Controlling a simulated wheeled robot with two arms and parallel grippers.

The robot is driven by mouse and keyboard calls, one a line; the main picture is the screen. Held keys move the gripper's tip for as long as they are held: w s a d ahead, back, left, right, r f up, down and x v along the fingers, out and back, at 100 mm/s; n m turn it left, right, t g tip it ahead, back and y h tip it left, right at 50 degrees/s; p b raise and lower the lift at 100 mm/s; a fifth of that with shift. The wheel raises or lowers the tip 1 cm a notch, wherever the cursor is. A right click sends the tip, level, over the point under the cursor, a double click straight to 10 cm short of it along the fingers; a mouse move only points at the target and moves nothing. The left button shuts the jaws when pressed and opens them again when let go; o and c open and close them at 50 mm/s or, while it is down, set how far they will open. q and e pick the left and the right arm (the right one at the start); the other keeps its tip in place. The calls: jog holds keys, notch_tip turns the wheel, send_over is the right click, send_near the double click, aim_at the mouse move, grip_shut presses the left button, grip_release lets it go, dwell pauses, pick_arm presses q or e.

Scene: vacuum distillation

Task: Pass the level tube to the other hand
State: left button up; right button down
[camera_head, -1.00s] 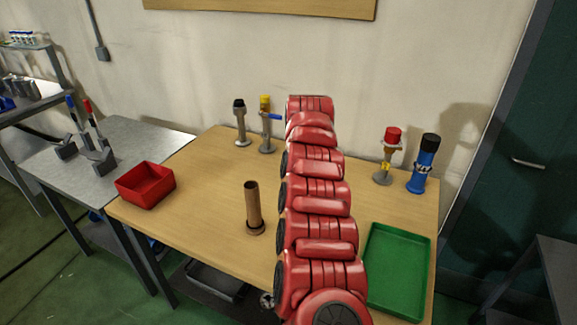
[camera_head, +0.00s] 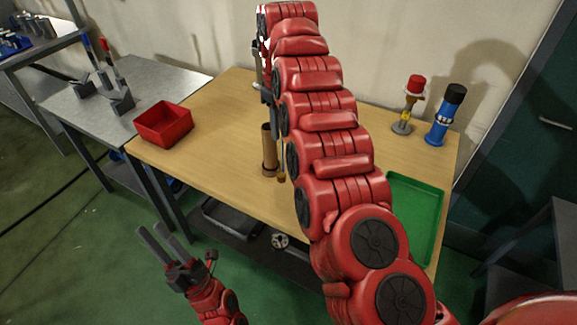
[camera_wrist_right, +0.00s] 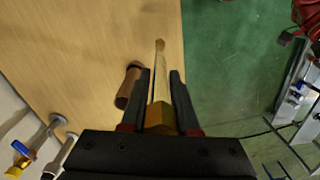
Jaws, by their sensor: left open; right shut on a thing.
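The level tube (camera_wrist_right: 158,117), a slim pale tube with a brass, nut-like end, is between the fingers of my right gripper (camera_wrist_right: 160,75) in the right wrist view. My right gripper is shut on it. The tube's far end reaches out past the fingertips. In the head view the tube (camera_head: 281,168) hangs over the table beside the brown cylinder, partly hidden by my right arm. My left gripper (camera_head: 154,231) is open and empty, low in front of the table and over the floor, well apart from the tube.
The brown cylinder (camera_head: 268,155) stands upright on the wooden table (camera_head: 215,130). A red bin (camera_head: 163,124) is at the table's left, a green tray (camera_head: 426,200) at the right. A red-capped stand (camera_head: 408,105) and a blue bottle (camera_head: 445,115) stand at the back right.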

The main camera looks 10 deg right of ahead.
pick_arm(q)
jog(key=w+f+n+g+h, duration=0.2)
jog(key=w+f+n+g, duration=0.1)
jog(key=w+n, duration=0.15)
jog(key=n+h, duration=1)
jog(key=h, duration=0.8)
send_near(281, 147)
notch_tip(281, 147, down, 3)
jog(key=w, duration=1.4)
jog(key=shift+t, duration=0.4)
jog(key=shift+c, duration=0.3)
jog(key=shift+m, duration=0.25)
grip_shut()
pick_arm(e)
jog(key=c, duration=0.6)
grip_release()
